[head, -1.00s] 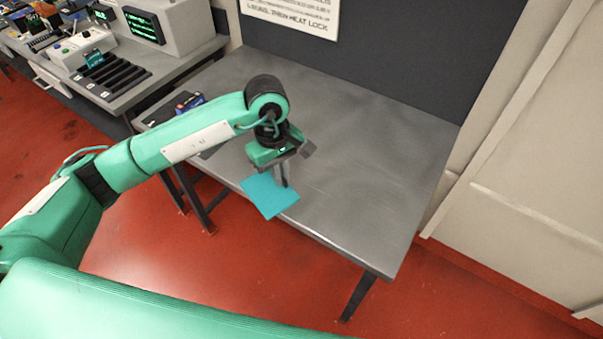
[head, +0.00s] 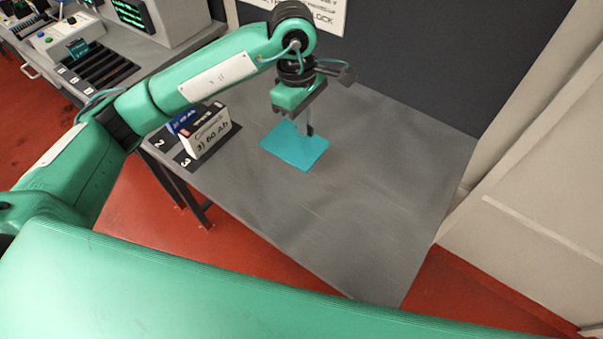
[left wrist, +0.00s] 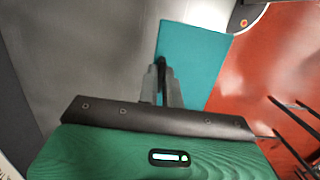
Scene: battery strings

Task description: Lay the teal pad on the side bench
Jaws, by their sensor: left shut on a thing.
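The teal pad (head: 292,150) is a thin, flat square. In the head view it appears over the grey side bench (head: 330,220). My left gripper (head: 309,132) points down with its fingers shut on the pad near one edge. In the left wrist view the pad (left wrist: 195,60) extends out from between the fingertips (left wrist: 161,68), lying across the line between bench and red floor. I cannot tell whether the pad touches the bench top or hangs slightly above it. My right gripper is not in view.
A white and a blue battery block (head: 207,132) stand on dark numbered slots at the bench's left end. A dark wall panel with a sign (head: 300,12) rises behind the bench. The bench's middle and right are clear. Another bench with equipment (head: 95,65) is at upper left.

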